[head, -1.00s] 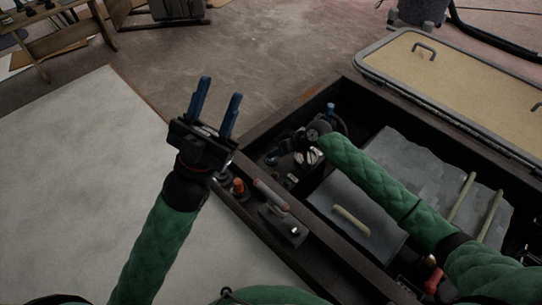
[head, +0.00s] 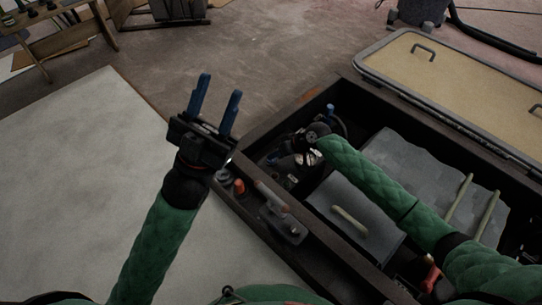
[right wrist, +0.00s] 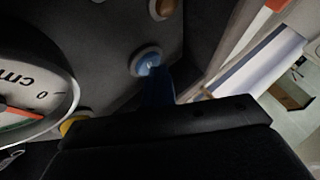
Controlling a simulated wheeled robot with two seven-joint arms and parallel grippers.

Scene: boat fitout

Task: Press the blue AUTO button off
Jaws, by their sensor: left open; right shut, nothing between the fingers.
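In the right wrist view a round blue button (right wrist: 148,61) with a pale ring sits on a dark panel. My right gripper (right wrist: 159,86) is shut and empty. Its blue fingertips are right at the button's lower edge in that view; I cannot tell whether they touch it or whether it is pressed in. No lettering is readable on the button. In the head view the right gripper (head: 283,157) is down inside the dark bay, partly hidden by its wrist. My left gripper (head: 215,103) is open and empty, raised left of the bay.
A round gauge (right wrist: 29,91) marked "cm" and a yellow part (right wrist: 72,124) lie near the right gripper. A brownish knob (right wrist: 161,8) is above the button. The bay holds a grey box (head: 357,212) with a handle. A pale surface (head: 72,172) lies left, clear.

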